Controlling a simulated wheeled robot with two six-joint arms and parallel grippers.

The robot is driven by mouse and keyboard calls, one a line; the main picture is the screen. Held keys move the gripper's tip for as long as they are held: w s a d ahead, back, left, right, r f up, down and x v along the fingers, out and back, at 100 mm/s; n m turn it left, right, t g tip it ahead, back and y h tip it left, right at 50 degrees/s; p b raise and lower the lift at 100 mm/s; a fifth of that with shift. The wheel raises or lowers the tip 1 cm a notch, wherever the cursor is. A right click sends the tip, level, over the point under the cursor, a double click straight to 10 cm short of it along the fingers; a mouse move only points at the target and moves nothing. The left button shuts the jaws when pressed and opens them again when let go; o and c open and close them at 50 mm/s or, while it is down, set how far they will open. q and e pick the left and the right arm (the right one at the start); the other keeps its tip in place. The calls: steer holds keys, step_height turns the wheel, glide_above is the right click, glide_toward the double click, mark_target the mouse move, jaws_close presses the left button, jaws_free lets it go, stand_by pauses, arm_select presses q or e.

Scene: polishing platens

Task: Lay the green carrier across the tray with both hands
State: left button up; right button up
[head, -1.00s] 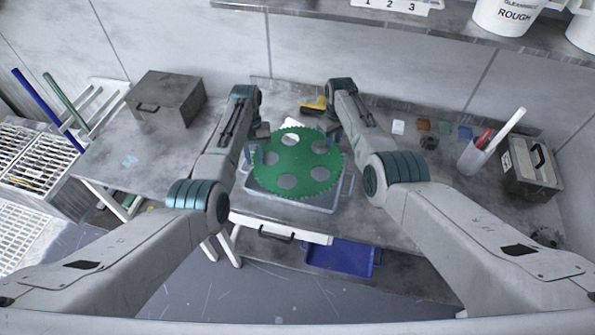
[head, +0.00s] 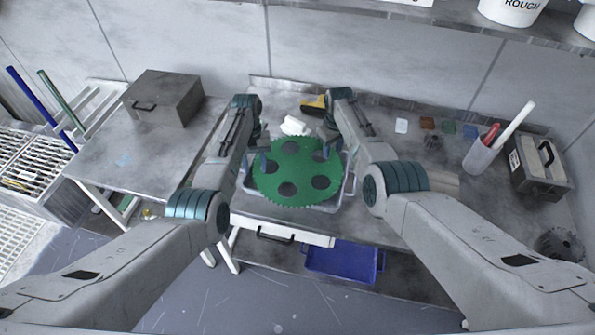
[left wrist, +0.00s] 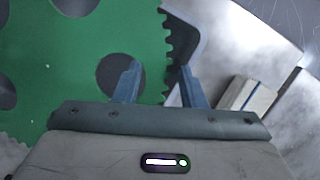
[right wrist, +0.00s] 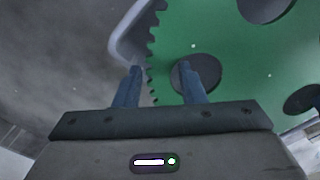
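The green carrier (head: 283,169) is a toothed disc with several round holes. It lies flat over the pale grey tray (head: 323,208), whose rim shows around it in the head view; I cannot tell if it touches the tray. My left gripper (head: 257,160) is over the carrier's left edge. In the left wrist view my left gripper's fingers (left wrist: 158,84) are apart, one over a hole, one outside the teeth. My right gripper (head: 329,150) is at the right edge; in the right wrist view its fingers (right wrist: 161,84) are also apart, straddling the toothed rim.
Behind the tray lie a white item (head: 294,125) and a yellow-black tool (head: 313,106). A grey metal box (head: 162,98) stands left. Small coloured blocks (head: 448,127), a cup of sticks (head: 481,157) and a case (head: 540,165) stand right. A blue bin (head: 343,262) is below the bench.

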arm_select(q)
steer(key=shift+o, duration=0.6)
steer(key=shift+r, duration=0.15)
arm_select(e)
steer(key=shift+o, duration=0.5)
steer(key=shift+r, duration=0.1)
steer(key=shift+r, duration=0.1)
arm_select(q)
steer(key=v, duration=1.1)
steer(key=shift+w+r, duration=0.2)
steer(key=shift+r, duration=0.2)
arm_select(e)
step_height(320, 180, up, 12)
